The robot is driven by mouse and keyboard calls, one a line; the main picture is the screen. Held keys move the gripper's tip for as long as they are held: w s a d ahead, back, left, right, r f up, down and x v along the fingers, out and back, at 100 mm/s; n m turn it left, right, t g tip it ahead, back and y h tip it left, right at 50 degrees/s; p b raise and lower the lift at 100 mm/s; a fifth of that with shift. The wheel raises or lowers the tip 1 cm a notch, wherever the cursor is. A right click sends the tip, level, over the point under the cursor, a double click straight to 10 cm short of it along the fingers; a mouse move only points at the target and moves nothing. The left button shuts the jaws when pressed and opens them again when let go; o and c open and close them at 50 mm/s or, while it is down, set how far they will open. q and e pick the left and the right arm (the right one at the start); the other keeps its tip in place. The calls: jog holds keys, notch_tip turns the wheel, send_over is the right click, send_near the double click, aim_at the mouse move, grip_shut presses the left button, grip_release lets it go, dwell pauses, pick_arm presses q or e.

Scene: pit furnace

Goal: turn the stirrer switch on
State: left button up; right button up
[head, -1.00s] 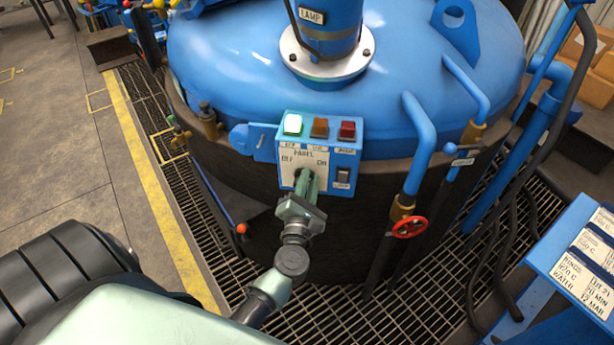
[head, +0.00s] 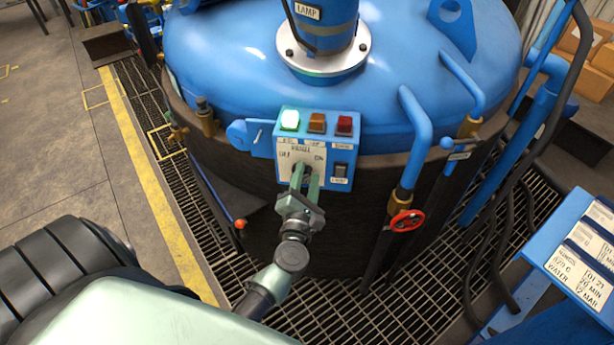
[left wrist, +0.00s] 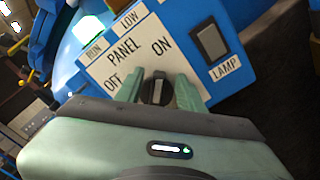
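A blue control box (head: 343,184) on the furnace side has a white plate with a rotary switch labelled PANEL, OFF and ON; I see no stirrer label. My left gripper (head: 305,174) is at the knob, one finger on each side. The left wrist view shows the left gripper (left wrist: 159,92) open, with small gaps beside the knob. The green lamp (head: 290,120) is lit. My right gripper is not in view.
An amber lamp (head: 317,122), a red lamp (head: 344,125) and a black LAMP rocker (head: 340,170) share the box. A blue pipe with a red handwheel (head: 406,221) stands close on the right. A label stand (head: 560,250) is at far right. Grating covers the floor below.

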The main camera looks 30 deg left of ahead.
pick_arm(q)
jog(key=b+v, duration=0.2)
jog(key=v, duration=0.5)
jog(key=shift+s+d, duration=0.2)
jog(key=shift+s, duration=0.15)
